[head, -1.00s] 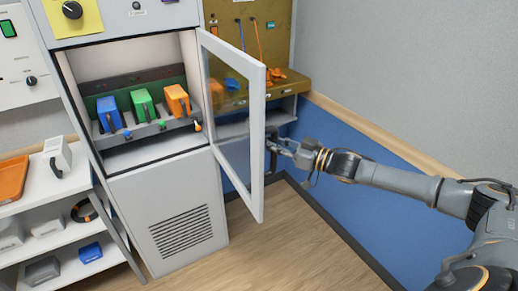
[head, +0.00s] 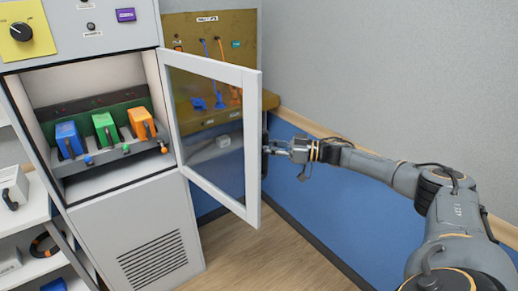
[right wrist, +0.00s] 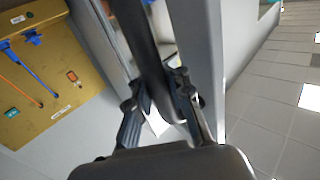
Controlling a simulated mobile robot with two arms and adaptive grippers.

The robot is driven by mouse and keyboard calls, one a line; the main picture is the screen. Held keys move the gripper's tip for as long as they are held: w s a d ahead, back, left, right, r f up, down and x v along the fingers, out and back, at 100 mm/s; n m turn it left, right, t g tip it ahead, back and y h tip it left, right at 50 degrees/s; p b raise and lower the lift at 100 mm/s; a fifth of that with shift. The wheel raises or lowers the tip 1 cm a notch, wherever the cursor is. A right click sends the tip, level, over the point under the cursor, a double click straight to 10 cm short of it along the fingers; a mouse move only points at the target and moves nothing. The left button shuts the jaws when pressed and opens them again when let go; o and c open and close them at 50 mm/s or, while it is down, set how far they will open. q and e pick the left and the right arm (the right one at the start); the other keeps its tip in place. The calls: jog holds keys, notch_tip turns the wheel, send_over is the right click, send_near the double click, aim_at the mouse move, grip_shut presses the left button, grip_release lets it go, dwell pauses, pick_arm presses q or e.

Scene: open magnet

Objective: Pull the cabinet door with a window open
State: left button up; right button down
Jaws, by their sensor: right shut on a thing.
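The cabinet door (head: 252,120) has a white frame around a clear window (head: 208,130). It stands open, hinged at the cabinet's right side, with its inner face towards me in the head view. A dark bar handle (right wrist: 150,45) is on its outer face, mostly hidden behind the door's free edge in the head view. My right gripper (head: 270,149) is at that handle. In the right wrist view, the fingers of my right gripper (right wrist: 160,88) are closed around the bar. My left gripper is in neither view.
Inside the cabinet (head: 150,205) are blue (head: 68,140), green (head: 104,131) and orange (head: 141,122) blocks. A white shelf unit (head: 30,215) stands at the left. A yellow-brown panel (head: 190,30) and blue wall (head: 320,190) are behind the door. Floor (head: 235,250) is clear below it.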

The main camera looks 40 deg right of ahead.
jog(key=shift+s+d+f, duration=0.1)
jog(key=shift+s+f, duration=0.05)
jog(key=shift+f, duration=0.1)
jog(key=c, duration=1.6)
grip_release()
jog(key=o, duration=0.3)
jog(key=shift+s+d+r, duration=0.1)
jog(key=shift+s+d, duration=0.05)
jog(key=shift+s, duration=0.1)
jog(key=shift+o, duration=0.4)
jog(key=shift+s+d+r, duration=0.15)
jog(key=shift+s, duration=0.05)
jog(key=shift+w, duration=0.1)
jog(key=shift+w, duration=0.1)
jog(key=v, duration=1.2)
